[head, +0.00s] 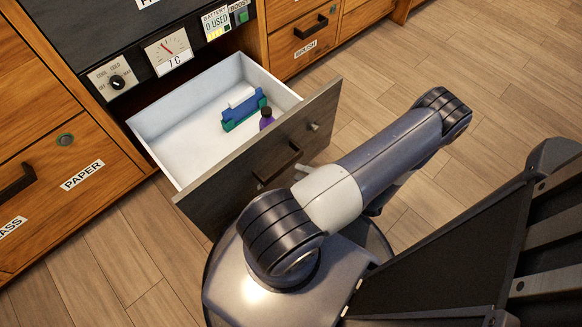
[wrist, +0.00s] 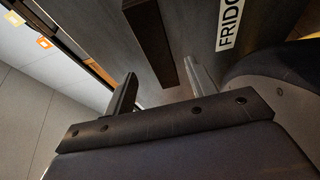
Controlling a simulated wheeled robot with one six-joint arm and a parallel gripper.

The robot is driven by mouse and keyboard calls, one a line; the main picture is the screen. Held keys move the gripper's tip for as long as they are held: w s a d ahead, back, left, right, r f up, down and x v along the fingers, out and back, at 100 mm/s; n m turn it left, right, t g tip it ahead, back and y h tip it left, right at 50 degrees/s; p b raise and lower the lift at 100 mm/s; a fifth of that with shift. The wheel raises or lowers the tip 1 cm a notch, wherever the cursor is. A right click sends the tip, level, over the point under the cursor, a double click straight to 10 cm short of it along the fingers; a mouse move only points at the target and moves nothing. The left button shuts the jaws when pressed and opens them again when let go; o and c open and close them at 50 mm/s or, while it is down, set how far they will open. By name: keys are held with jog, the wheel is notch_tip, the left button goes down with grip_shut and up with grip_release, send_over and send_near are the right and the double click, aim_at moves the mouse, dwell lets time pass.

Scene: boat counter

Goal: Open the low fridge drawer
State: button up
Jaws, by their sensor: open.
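The low fridge drawer (head: 215,198) stands pulled well out from the cabinet in the head view, its white inside showing. Its dark bar handle (head: 281,166) is on the dark grey front and also shows in the wrist view (wrist: 150,40). My gripper (wrist: 161,88) is open, with one finger to each side of the handle's near end in the wrist view. I cannot tell whether a finger touches the handle. In the head view only small pale parts of the gripper show by the handle; my arm hides the rest.
Inside the drawer lie a blue and green item with a white top (head: 243,105) and a purple bottle with a dark cap (head: 266,119). A dial panel (head: 116,82) and gauge (head: 168,51) are above the drawer. Wooden floor at right is clear.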

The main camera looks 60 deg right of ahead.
aim_at(285, 168)
jog(key=shift+s+d, duration=0.15)
jog(key=shift+s, duration=0.9)
jog(key=shift+s+d, duration=0.15)
jog(key=shift+s, duration=0.85)
jog(key=shift+w+a+b, duration=0.25)
jog(key=shift+w, duration=1.6)
jog(key=shift+w+a+b, duration=0.25)
jog(key=shift+w+a, duration=0.05)
jog(key=shift+w, duration=1.5)
jog(key=shift+w+a+b, duration=0.25)
jog(key=shift+w, duration=1.6)
